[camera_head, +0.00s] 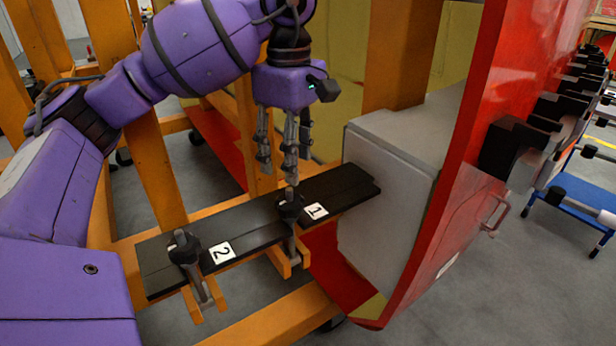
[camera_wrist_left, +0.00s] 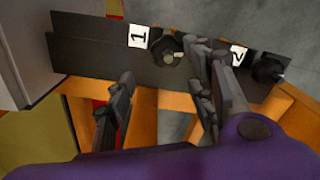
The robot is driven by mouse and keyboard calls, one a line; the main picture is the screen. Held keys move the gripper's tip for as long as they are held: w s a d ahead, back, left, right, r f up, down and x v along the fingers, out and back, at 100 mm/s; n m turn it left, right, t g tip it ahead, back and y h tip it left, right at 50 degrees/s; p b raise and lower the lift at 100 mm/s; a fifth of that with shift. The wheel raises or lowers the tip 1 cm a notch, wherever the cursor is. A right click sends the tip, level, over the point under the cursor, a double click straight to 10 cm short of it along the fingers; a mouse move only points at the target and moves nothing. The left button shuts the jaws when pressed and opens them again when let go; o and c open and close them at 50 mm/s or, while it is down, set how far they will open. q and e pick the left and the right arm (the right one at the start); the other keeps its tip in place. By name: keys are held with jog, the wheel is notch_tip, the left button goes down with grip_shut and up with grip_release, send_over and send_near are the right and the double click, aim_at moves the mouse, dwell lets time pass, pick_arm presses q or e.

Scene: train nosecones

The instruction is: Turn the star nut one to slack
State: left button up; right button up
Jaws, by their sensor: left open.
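Star nut one (camera_head: 290,206) is a dark knob on the black bar (camera_head: 345,186), beside the white label 1 (camera_head: 316,211). A grey bolt hangs below it, between orange prongs. My left gripper (camera_head: 279,168) is open and points down over the bar near star nut one. In the left wrist view, star nut one (camera_wrist_left: 166,50) lies beyond the fingers, closer to the right finger, and the gap between the fingertips (camera_wrist_left: 160,75) holds nothing. Star nut two (camera_head: 184,247) sits farther left on the bar by the label 2 (camera_head: 221,251). My right gripper is not in view.
A grey block (camera_head: 385,190) and a large red panel (camera_head: 480,150) stand to the right of the bar. Orange frame beams (camera_head: 270,318) run around and below it. A blue cart (camera_head: 575,198) stands at the far right.

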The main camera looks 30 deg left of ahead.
aim_at(290, 188)
pick_arm(q)
jog(key=f, duration=0.1)
jog(key=s+f, duration=0.1)
jog(key=f, duration=0.1)
jog(key=shift+f, duration=0.15)
notch_tip(290, 188, down, 3)
jog(key=shift+f, duration=0.6)
jog(key=shift+w, duration=0.1)
pick_arm(e)
jog(key=shift+s+d+f, duration=0.1)
jog(key=shift+s, duration=0.5)
jog(key=shift+s+d+f, duration=0.1)
jog(key=shift+s, duration=0.5)
pick_arm(q)
jog(key=shift+c, duration=0.5)
jog(key=shift+r, duration=0.1)
jog(key=c, duration=1)
pick_arm(e)
jog(key=shift+s+f, duration=0.15)
jog(key=shift+s, duration=0.1)
